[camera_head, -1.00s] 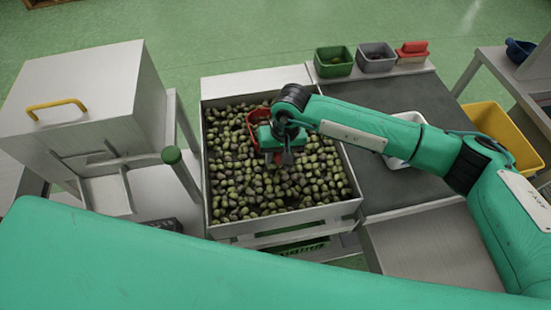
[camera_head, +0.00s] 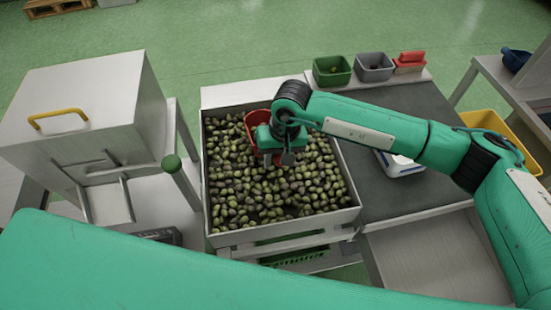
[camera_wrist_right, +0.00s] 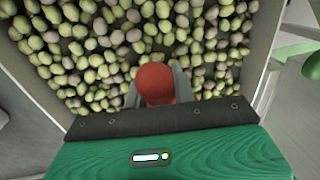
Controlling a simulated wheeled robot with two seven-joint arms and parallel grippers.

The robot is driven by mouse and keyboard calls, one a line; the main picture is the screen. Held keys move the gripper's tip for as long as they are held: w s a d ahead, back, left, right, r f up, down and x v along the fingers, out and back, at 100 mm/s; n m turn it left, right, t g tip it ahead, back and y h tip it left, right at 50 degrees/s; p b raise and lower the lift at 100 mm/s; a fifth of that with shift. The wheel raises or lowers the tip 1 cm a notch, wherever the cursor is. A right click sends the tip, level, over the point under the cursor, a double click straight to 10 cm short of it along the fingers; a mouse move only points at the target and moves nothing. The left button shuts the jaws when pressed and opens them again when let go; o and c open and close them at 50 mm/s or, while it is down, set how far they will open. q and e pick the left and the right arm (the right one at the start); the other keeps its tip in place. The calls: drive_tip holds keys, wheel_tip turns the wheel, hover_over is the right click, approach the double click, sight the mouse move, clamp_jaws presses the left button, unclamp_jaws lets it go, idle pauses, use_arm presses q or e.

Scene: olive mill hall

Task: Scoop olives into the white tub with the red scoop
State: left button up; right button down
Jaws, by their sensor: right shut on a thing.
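The red scoop (camera_head: 258,122) is at the far part of the olive bin, with its bowl partly hidden by my right gripper (camera_head: 278,158). In the right wrist view its rounded red handle end (camera_wrist_right: 156,82) sits between the fingers, and the gripper is shut on it. Whether the bowl holds olives cannot be told. Green and dark olives (camera_head: 265,198) fill the metal bin (camera_head: 285,224). A white shape (camera_head: 402,165), likely the white tub or its base, shows on the dark mat below my right forearm, which hides most of it. My left gripper is out of view.
A green box (camera_head: 332,70), a grey box (camera_head: 374,67) and a red item (camera_head: 409,62) stand along the back ledge. A yellow bin (camera_head: 487,121) is at right.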

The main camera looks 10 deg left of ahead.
sight(275, 156)
drive_tip(key=shift+s+r, duration=0.1)
drive_tip(key=shift+r, duration=0.5)
drive_tip(key=shift+s+d+r, duration=0.1)
drive_tip(key=shift+d+r, duration=0.05)
drive_tip(key=shift+r, duration=0.5)
drive_tip(key=shift+s+r, duration=0.1)
drive_tip(key=shift+r, duration=0.2)
drive_tip(key=shift+s+d+r, duration=0.1)
drive_tip(key=shift+r, duration=0.9)
drive_tip(key=shift+s+r, duration=0.15)
drive_tip(key=shift+r, duration=0.15)
drive_tip(key=shift+d+r, duration=0.1)
drive_tip(key=shift+r, duration=0.25)
drive_tip(key=shift+s+r, duration=0.15)
drive_tip(key=shift+r, duration=0.35)
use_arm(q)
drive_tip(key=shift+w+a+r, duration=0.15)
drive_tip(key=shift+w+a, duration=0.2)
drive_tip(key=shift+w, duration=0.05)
